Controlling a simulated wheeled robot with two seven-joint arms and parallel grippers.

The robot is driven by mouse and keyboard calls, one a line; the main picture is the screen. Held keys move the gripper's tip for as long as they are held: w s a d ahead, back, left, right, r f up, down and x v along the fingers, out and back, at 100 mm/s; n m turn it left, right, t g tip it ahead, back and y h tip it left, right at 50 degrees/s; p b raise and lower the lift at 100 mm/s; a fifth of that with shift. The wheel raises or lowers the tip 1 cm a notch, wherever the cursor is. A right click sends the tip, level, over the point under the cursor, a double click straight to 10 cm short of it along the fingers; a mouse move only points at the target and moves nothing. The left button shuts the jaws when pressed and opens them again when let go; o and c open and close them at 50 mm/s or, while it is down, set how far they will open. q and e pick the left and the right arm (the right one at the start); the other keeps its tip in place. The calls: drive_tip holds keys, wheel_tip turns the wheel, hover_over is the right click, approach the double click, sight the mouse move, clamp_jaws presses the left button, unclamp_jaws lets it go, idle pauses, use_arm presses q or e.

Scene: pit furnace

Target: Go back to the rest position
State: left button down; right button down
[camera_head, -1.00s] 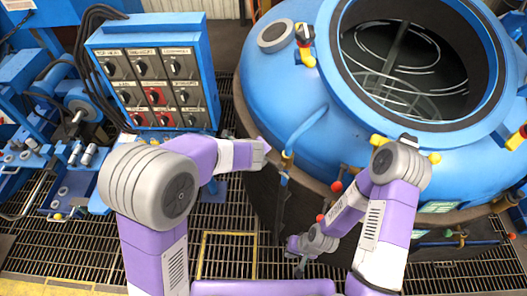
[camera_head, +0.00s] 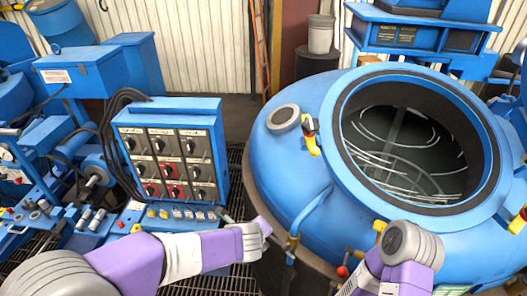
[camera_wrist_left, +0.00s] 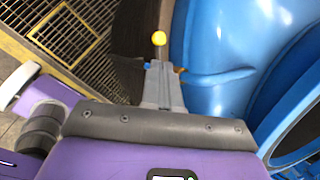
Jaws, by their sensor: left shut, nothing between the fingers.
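My left arm comes in from the left in the head view, and my left gripper (camera_head: 266,226) reaches just in front of the furnace's near left side. In the left wrist view its fingers (camera_wrist_left: 159,75) are together with nothing between them. My right arm (camera_head: 405,255) shows only in part at the lower right, in front of the furnace. Its gripper is below the frame.
The blue pit furnace (camera_head: 275,165) with its open round mouth fills the right. A blue control box (camera_head: 168,106) with several rotary switches stands left of it. Valves and a blue pipe (camera_head: 308,218) stick out near my left gripper. Grating floor (camera_wrist_left: 45,20) lies beside the furnace.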

use_arm(q)
drive_tip(key=s+a+f+n+g+h+b, duration=0.1)
drive_tip(key=s+a+f+n+g+b, duration=0.1)
drive_tip(key=s+f+n, duration=0.4)
drive_tip(key=s+a+f+n+g+h+b, duration=0.1)
drive_tip(key=s+f+n, duration=0.4)
drive_tip(key=f+n, duration=0.9)
drive_tip(key=s+a+f+n+g+h+b, duration=0.1)
drive_tip(key=s+a+f+n+g+b, duration=0.2)
drive_tip(key=f, duration=1.5)
drive_tip(key=s+n+b, duration=0.1)
drive_tip(key=s+n, duration=0.2)
drive_tip(key=n, duration=0.4)
drive_tip(key=shift+s+a+f+n+g, duration=0.25)
drive_tip(key=shift+s+a+n+g, duration=0.05)
drive_tip(key=shift+s+g, duration=0.1)
